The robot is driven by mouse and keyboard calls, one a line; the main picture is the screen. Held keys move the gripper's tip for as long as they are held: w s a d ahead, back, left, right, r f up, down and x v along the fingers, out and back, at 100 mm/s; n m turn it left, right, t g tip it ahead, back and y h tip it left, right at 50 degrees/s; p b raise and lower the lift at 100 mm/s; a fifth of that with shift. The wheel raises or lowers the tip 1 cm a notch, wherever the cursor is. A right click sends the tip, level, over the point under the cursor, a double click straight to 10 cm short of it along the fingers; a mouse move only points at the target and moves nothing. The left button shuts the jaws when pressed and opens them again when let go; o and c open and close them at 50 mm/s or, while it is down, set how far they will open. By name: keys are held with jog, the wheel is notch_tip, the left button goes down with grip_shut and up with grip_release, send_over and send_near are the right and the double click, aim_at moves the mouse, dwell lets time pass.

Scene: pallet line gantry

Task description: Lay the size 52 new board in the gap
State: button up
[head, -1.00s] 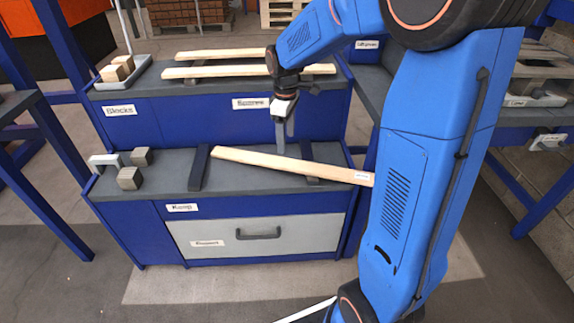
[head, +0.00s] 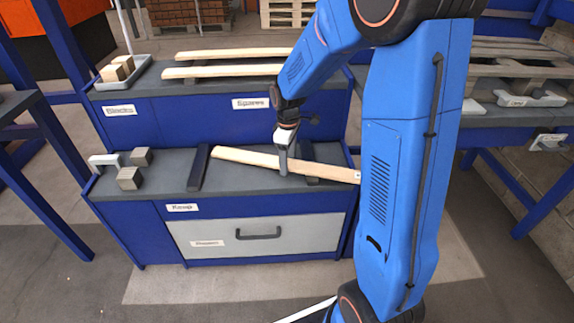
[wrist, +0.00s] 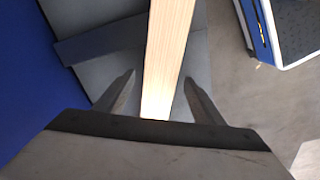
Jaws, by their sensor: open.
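A pale wooden board (head: 245,157) lies at a slant across two dark bearers on the lower bench labelled Keep, with a small label at its right end. In the wrist view my open gripper (wrist: 158,95) has one finger on each side of the board (wrist: 168,50), with clear space between the fingers and the wood. Two more pale boards (head: 215,71) lie on the upper shelf labelled Spares. The gap is not clearly visible; my arm covers part of the right side.
Several grey blocks (head: 130,178) and a pale handle-like piece stand at the lower bench's left end. A tray of wooden blocks (head: 122,85) sits upper left. A pallet (head: 510,65) lies on the right bench, partly behind my arm. A drawer (head: 258,240) is shut below.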

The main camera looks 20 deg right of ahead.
jog(key=shift+c, duration=0.2)
jog(key=c, duration=1.3)
jog(key=shift+c, duration=0.2)
jog(key=shift+r, duration=0.1)
jog(key=shift+s+r, duration=0.15)
jog(key=shift+r, duration=0.45)
notch_tip(320, 180, up, 6)
jog(key=shift+s+a, duration=0.1)
jog(key=s+a, duration=0.3)
jog(key=s, duration=0.6)
jog(key=s+a, duration=0.3)
jog(key=s, duration=0.6)
jog(key=shift+s+f, duration=0.2)
jog(key=shift+s, duration=0.1)
